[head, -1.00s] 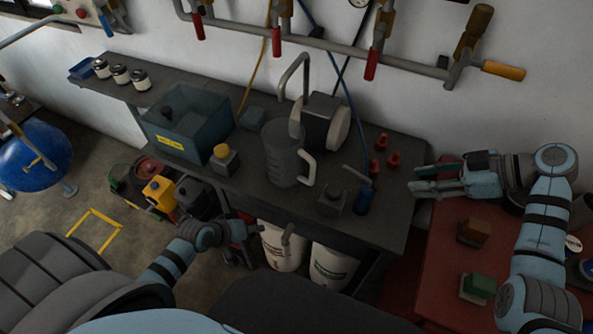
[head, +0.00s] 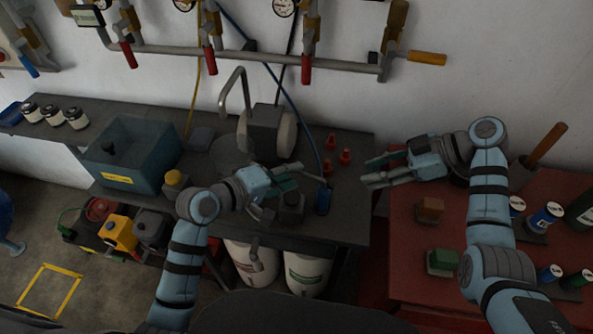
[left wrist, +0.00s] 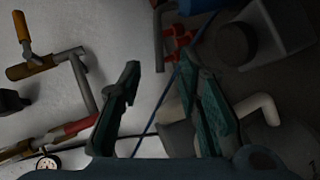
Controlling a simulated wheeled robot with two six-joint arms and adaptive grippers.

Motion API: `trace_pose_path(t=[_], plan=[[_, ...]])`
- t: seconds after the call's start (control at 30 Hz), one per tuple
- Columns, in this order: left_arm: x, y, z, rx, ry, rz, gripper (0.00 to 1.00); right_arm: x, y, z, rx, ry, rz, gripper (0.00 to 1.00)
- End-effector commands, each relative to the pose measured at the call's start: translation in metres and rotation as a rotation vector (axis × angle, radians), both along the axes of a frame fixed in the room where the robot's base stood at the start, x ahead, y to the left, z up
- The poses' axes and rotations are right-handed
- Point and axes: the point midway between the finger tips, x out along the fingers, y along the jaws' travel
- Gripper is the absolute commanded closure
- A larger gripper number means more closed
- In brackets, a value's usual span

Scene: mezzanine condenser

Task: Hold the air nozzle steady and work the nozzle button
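The air nozzle (head: 323,201) has a blue body and a thin grey spout. It stands near the right front of the dark bench, with a blue hose (head: 301,122) behind it. In the left wrist view, a blue part at the top edge (left wrist: 198,6) looks like its body. My left gripper (head: 297,176) is open and empty just left of the nozzle, apart from it. Its spread fingers (left wrist: 160,72) show in the left wrist view. I cannot make out the nozzle button.
A grey block with a dark round top (head: 290,208) stands just below my left gripper. Red cones (head: 330,142) stand behind the nozzle. A jug (head: 231,154) is partly hidden by my left arm. A pipe with red handles (head: 306,70) runs along the wall.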

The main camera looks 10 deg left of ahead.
Motion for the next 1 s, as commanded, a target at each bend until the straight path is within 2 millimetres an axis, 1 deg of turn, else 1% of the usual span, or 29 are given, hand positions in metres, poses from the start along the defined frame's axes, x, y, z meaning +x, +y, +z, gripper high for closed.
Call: trace_pose_path(t=[0.03,0.1,0.2,0.47,0.5,0.57,0.6,0.7,1.0], plan=[[0.007,-0.007,-0.003,-0.004,0.001,-0.001,0.69,0.0,0.0,0.0,0.0,0.0,0.0,0.67],[0.017,-0.013,-0.009,-0.003,0.0,0.0,0.69,0.0,0.0,0.0,0.0,0.0,0.0,0.67],[0.024,-0.019,-0.013,-0.001,0.0,-0.001,0.69,0.0,0.0,0.0,0.0,0.0,0.0,0.67],[0.027,-0.021,-0.015,0.002,-0.002,0.0,0.69,0.0,0.0,0.0,0.0,0.0,0.0,0.67],[0.027,-0.021,-0.015,0.002,-0.002,0.0,0.7,0.0,0.0,0.0,0.0,0.0,0.0,0.67],[0.027,-0.021,-0.015,0.002,-0.002,0.0,0.8,0.0,0.0,0.0,0.0,0.0,0.0,0.67],[0.027,-0.021,-0.015,0.002,-0.002,0.0,0.86,0.0,0.0,0.0,0.0,0.0,0.0,0.67],[0.027,-0.021,-0.015,0.002,-0.002,0.0,1.0,0.0,0.0,0.0,0.0,0.0,0.0,0.67],[0.027,-0.021,-0.015,0.002,-0.002,0.0,1.0,0.0,0.0,0.0,0.0,0.0,0.0,0.67]])
